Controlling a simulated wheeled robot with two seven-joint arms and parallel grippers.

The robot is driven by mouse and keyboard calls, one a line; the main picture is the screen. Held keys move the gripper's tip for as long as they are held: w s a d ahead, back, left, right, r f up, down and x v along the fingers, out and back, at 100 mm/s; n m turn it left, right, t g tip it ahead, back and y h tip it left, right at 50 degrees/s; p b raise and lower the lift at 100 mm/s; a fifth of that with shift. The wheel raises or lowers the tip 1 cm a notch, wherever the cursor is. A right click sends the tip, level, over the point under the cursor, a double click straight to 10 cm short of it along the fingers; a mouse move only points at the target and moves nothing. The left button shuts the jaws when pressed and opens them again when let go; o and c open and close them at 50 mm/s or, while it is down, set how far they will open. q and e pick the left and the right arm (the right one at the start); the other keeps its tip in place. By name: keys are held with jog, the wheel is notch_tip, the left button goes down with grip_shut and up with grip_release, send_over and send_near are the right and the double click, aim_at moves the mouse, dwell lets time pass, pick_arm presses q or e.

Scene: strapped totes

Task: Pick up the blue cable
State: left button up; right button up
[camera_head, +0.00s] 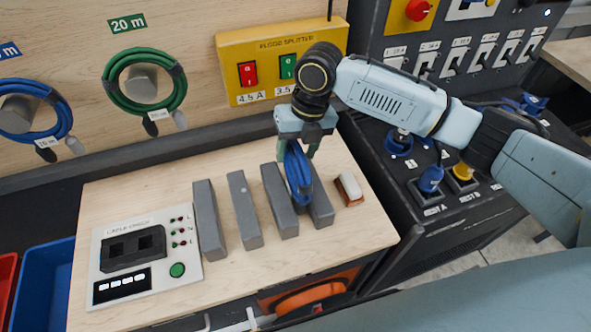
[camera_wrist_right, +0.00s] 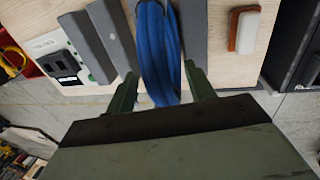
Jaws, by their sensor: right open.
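A coiled blue cable (camera_head: 298,172) stands between two grey upright blocks on the wooden bench. My right gripper (camera_head: 298,150) is directly above it, with its fingers pointing down around the coil's top. In the right wrist view the blue cable (camera_wrist_right: 158,55) runs between the two green fingers of the right gripper (camera_wrist_right: 160,88). The fingers are apart, with a visible gap on each side of the cable. Another blue cable coil (camera_head: 62,118) hangs on a peg on the back board at the far left. My left gripper is not in view.
Several grey blocks (camera_head: 208,220) stand in a row on the bench (camera_head: 250,275). A white-topped brush or eraser (camera_head: 349,187) lies right of them. A tester box (camera_head: 140,255) is at left. A green coil (camera_head: 108,83) hangs behind. A yellow splitter box (camera_head: 270,42) is near the arm.

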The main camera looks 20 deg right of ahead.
jog(key=shift+a+f, duration=0.2)
jog(key=shift+f, duration=0.5)
jog(key=shift+a+f, duration=0.15)
jog(key=shift+f, duration=0.5)
grip_shut()
jog(key=shift+r, duration=0.1)
jog(key=shift+w+r, duration=0.1)
